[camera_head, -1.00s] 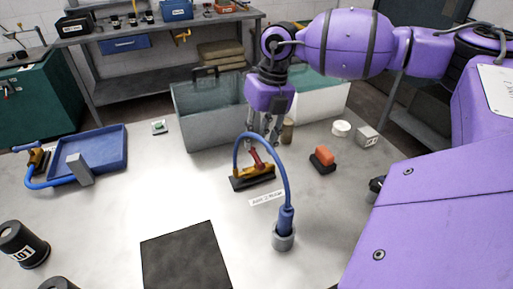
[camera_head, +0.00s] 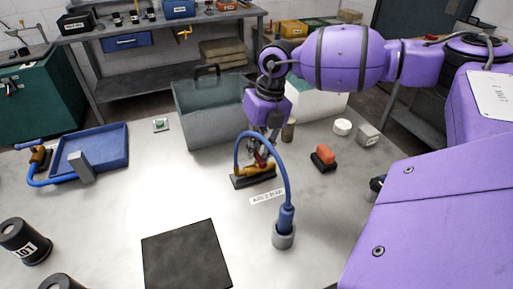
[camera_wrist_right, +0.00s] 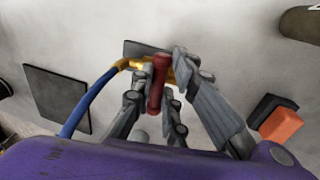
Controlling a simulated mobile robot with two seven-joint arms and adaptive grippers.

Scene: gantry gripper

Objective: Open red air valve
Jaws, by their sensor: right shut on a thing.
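The red air valve handle (camera_head: 260,160) sits on a brass valve body (camera_head: 254,171) with a black base, on the metal table. A blue hose (camera_head: 283,180) arches from the valve to a grey socket. My right gripper (camera_head: 263,151) is down at the valve, its fingers around the red handle. In the right wrist view the red handle (camera_wrist_right: 158,85) stands between the fingers of the right gripper (camera_wrist_right: 160,70), with the brass body (camera_wrist_right: 132,64) behind it. The gripper is shut on the handle. The fingers and hose partly hide the handle in the head view. My left gripper is out of view.
A grey bin (camera_head: 207,115) stands just behind the valve. A label plate (camera_head: 267,197) lies in front. A blue tray (camera_head: 105,150) is at left. The centre-left tabletop is clear.

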